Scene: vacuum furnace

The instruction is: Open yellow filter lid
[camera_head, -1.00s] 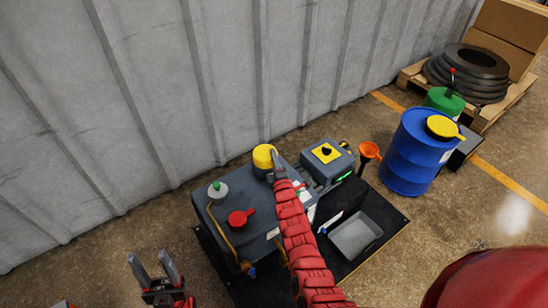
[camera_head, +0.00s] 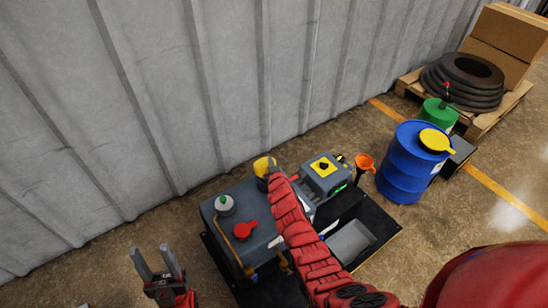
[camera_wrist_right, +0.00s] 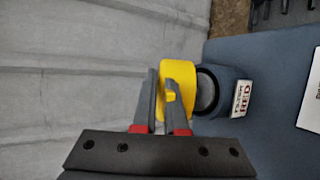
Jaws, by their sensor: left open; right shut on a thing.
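The yellow filter lid (camera_head: 261,165) is at the back of the dark grey machine (camera_head: 240,213), by the wall. In the right wrist view the lid (camera_wrist_right: 184,72) stands tilted beside a round dark-rimmed filter opening (camera_wrist_right: 207,92), whose grey inside shows. My right gripper (camera_wrist_right: 168,90) is shut on the lid, its fingers on either side of the lid's edge. In the head view my right arm hides most of that gripper and part of the lid. My left gripper (camera_head: 157,265) is open and empty, left of the machine.
A red cap (camera_head: 245,230) and a white-and-green cap (camera_head: 224,204) sit on the machine's top. A yellow-topped box (camera_head: 323,170), orange funnel (camera_head: 364,162) and blue barrel (camera_head: 408,168) stand to the right. The corrugated wall (camera_head: 200,90) is close behind.

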